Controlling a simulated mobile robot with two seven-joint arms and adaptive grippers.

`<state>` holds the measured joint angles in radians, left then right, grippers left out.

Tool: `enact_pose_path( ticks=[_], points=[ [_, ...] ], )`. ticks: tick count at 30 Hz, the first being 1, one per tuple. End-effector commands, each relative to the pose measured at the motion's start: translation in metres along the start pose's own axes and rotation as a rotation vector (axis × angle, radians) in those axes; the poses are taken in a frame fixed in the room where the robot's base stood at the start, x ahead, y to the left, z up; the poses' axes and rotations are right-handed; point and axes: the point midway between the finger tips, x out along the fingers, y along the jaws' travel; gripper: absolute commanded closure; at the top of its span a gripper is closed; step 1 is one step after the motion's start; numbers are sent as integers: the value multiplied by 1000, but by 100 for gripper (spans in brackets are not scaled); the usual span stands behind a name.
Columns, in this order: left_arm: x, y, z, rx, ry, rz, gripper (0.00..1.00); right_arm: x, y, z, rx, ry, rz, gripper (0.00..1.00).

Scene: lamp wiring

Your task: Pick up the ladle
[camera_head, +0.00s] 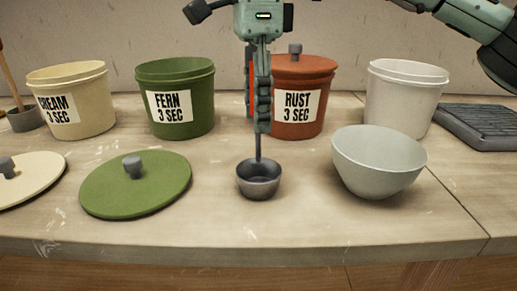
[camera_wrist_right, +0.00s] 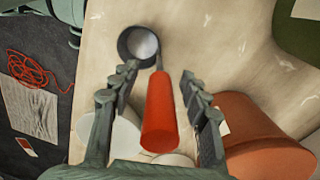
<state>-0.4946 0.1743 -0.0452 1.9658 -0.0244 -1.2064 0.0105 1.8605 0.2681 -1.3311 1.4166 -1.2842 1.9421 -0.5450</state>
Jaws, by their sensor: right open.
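The ladle has a small dark grey cup (camera_head: 260,179) standing on the table and a thin stem rising from it toward my right gripper (camera_head: 262,128). In the right wrist view its red-orange handle (camera_wrist_right: 160,112) lies between the two fingers of the right gripper (camera_wrist_right: 159,80), with gaps on both sides. The fingers are open and do not appear to touch the handle. The left gripper is not in view.
Behind are cream (camera_head: 75,103), green (camera_head: 178,100), lidded rust (camera_head: 298,105) and white (camera_head: 404,98) tubs. A green lid (camera_head: 135,185) lies left of the cup, a pale bowl (camera_head: 378,160) right. A dark ridged pad (camera_head: 480,125) lies far right. The front strip is clear.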

Motion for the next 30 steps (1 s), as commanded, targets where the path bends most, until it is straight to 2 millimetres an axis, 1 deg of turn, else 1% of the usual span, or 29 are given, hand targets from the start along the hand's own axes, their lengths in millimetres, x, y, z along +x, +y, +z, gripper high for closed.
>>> enact_pose_path(
  ticks=[1,2,12,13,30],
  points=[
    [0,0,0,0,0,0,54,0,0,0,0,0,0,54],
    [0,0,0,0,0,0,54,0,0,0,0,0,0,56],
    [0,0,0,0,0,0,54,0,0,0,0,0,1,99],
    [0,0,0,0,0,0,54,0,0,0,0,0,1,100],
    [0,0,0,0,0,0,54,-3,0,0,0,-1,0,100]
  ],
)
